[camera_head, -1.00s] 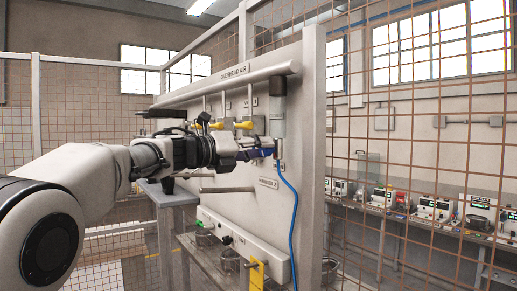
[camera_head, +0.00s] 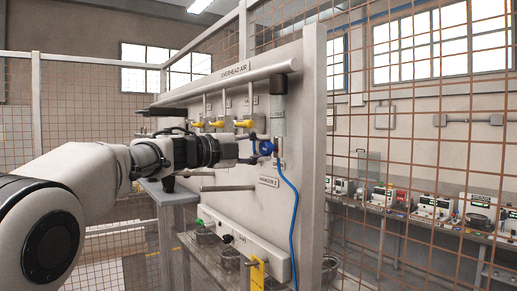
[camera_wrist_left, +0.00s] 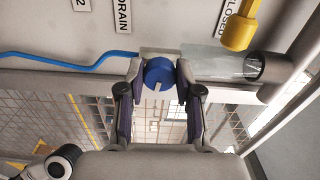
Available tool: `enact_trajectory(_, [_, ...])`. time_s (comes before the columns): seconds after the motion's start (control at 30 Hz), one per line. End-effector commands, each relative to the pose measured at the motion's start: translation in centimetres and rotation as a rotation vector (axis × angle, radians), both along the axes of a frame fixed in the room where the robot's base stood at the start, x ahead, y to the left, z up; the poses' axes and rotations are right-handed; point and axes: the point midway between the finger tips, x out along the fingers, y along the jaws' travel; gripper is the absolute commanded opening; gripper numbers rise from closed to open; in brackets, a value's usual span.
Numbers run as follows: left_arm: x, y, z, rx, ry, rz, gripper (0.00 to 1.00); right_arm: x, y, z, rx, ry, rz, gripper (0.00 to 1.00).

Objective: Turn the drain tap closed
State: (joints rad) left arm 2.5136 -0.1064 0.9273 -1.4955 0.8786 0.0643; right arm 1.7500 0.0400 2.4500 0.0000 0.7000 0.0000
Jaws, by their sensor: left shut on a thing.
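The drain tap is a round blue knob (camera_wrist_left: 159,72) with a pale mark on its rim, seen in the left wrist view below the end of a clear cylinder (camera_wrist_left: 218,63). A "DRAIN" label (camera_wrist_left: 122,15) is on the panel beside it. My left gripper (camera_wrist_left: 159,78) has its two fingers on either side of the knob, shut on it. In the head view the blue knob (camera_head: 266,147) shows at the tip of my left gripper (camera_head: 261,149), under the upright cylinder (camera_head: 278,117). The knob's far side is hidden. My right gripper is not in view.
Yellow valve handles (camera_head: 244,124) stick out of the panel (camera_head: 312,150) just above my left arm. A blue hose (camera_head: 293,220) hangs down from the tap area. A grey bar (camera_head: 228,189) juts out below the gripper. Mesh fencing stands behind.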

Motion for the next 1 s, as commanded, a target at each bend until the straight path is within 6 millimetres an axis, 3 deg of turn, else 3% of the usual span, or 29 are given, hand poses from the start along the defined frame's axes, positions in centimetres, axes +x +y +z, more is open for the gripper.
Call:
enact_trajectory(0.33, [-0.03,-0.05,-0.02,-0.095,0.131,-0.001,0.0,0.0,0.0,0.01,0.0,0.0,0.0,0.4])
enact_trajectory(0.87, [-0.03,-0.05,-0.01,-0.114,0.156,0.0,0.0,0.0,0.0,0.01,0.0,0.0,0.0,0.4])
enact_trajectory(0.9, [-0.03,-0.05,-0.01,-0.114,0.155,0.0,0.38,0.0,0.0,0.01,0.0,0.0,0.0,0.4])
enact_trajectory(0.97, [-0.03,-0.05,-0.01,-0.114,0.155,0.0,0.59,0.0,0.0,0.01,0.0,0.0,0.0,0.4])
enact_trajectory(1.0, [-0.03,-0.05,-0.01,-0.114,0.155,0.0,0.6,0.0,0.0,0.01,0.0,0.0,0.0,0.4])
